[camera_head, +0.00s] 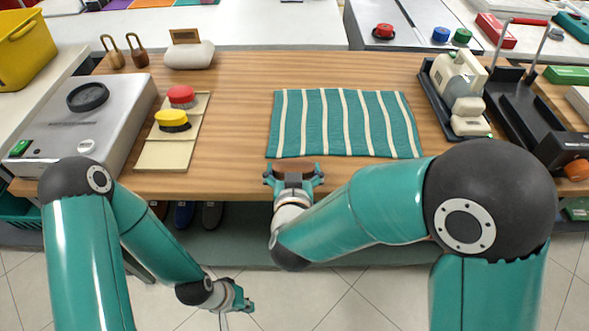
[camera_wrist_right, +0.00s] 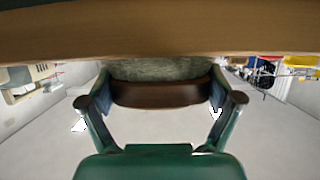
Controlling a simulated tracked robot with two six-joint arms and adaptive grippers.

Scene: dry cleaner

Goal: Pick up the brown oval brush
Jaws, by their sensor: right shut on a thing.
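The brown oval brush (camera_head: 295,166) is at the front edge of the wooden table, just in front of the striped cloth. My right gripper (camera_head: 294,178) is shut on the brush, with a finger at each end. In the right wrist view the brush (camera_wrist_right: 160,94) shows as a dark brown body with greyish bristles above it, between the fingers. Whether it touches the table is unclear. My left gripper (camera_head: 240,297) hangs low over the floor, away from the table; its finger opening is too small to judge.
Shoes sit below the table.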

